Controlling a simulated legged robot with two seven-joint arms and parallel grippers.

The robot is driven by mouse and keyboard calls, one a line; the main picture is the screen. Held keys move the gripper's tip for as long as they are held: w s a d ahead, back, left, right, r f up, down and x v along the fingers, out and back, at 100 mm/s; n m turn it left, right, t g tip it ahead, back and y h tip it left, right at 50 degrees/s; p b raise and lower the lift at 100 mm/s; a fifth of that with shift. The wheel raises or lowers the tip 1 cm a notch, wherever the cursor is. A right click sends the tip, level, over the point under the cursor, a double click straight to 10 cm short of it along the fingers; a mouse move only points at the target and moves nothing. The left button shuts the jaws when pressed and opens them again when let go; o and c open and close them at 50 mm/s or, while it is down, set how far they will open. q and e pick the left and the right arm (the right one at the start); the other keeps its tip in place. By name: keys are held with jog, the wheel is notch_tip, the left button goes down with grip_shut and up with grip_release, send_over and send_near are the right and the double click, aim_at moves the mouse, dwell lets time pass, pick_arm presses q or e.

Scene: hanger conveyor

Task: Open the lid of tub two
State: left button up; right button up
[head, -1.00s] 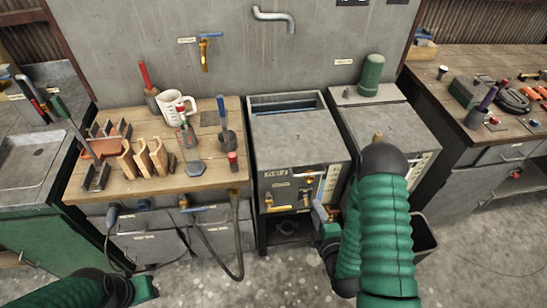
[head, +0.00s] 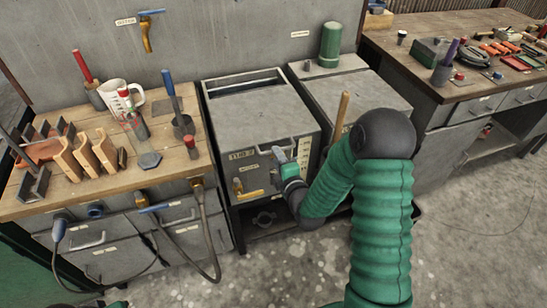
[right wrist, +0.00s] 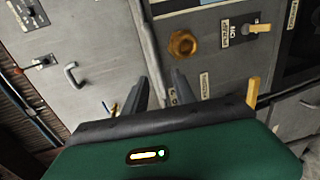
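Tub two (head: 262,118) is a grey metal box with a "TUB 2" label, standing right of the wooden bench in the head view. Its flat grey lid (head: 255,108) lies level on top, with a dark slot behind it. My right gripper (head: 278,153) is at the upper front panel, below the lid's front edge. A brass knob (right wrist: 183,43) shows beyond the fingers. Only a green sliver of my left gripper (head: 118,304) shows at the bottom edge.
A second grey tub (head: 345,92) carries a green cylinder (head: 331,42) and has a wooden handle (head: 343,112) at its front. The left bench (head: 110,190) holds a mug (head: 118,97) and tools. A hose (head: 207,235) hangs beside tub two. The right floor is open.

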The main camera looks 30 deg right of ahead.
jog(key=x, duration=0.4)
jog(key=shift+w+d+f, duration=0.1)
jog(key=shift+w, duration=0.05)
grip_shut()
jog(key=shift+f, duration=0.2)
dwell(1.0)
